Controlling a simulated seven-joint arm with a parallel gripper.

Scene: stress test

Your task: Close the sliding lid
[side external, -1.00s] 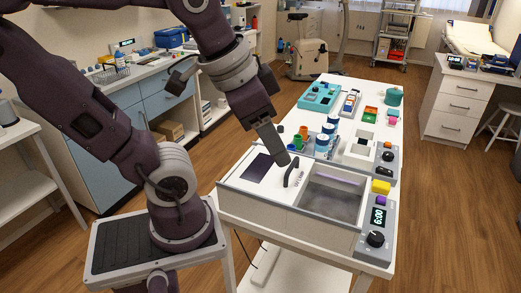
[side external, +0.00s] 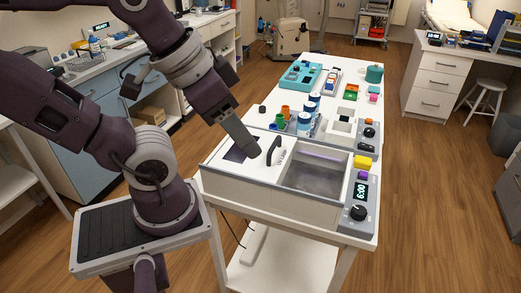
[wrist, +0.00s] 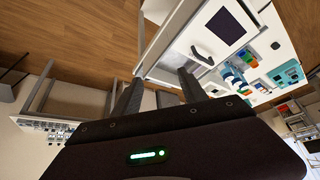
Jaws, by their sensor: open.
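The white sliding lid (side external: 229,162) covers the left part of a box (side external: 265,195) on the white table in the side view. It has a dark rectangular panel and a black upright handle (side external: 273,150). The right part of the box is open, showing a grey basin (side external: 314,177). My gripper (side external: 254,153) is over the lid, just left of the handle in the side view; contact cannot be told. In the wrist view my gripper (wrist: 160,88) has its two fingers apart with nothing between them. The handle (wrist: 202,56) shows beyond the right finger on the lid (wrist: 198,35).
A control panel (side external: 360,205) with a display reading 6:00, a knob and yellow and purple blocks stands right of the box. Blue-and-white cups (side external: 305,122), coloured cups and a teal tray (side external: 301,75) stand behind it.

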